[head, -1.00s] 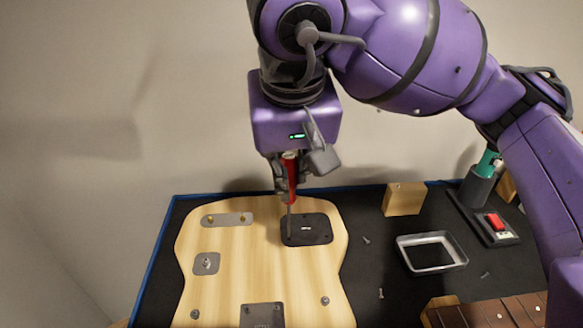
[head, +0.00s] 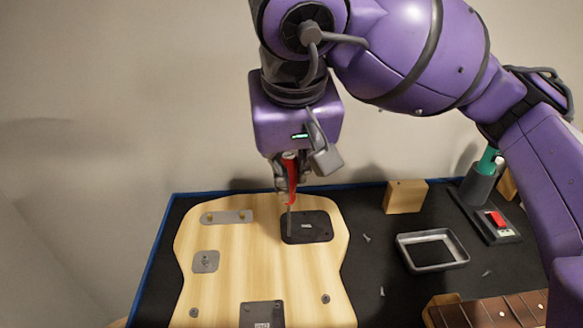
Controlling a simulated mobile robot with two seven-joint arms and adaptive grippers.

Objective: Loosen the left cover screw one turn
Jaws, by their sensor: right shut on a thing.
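My right gripper (head: 290,180) points down and is shut on a screwdriver with a red handle (head: 291,168). The screwdriver's thin shaft (head: 289,222) stands nearly upright, and its tip meets the left part of the black cover plate (head: 312,228). The left cover screw is at or under the tip and cannot be made out. The plate lies on the pale wooden guitar body (head: 240,270). My left gripper is not in view.
A metal tray (head: 463,260), a wooden block (head: 405,197) and a soldering stand with a red switch (head: 497,219) are to the right. Loose screws lie on the dark mat. A fretted neck (head: 495,312) is at the lower right.

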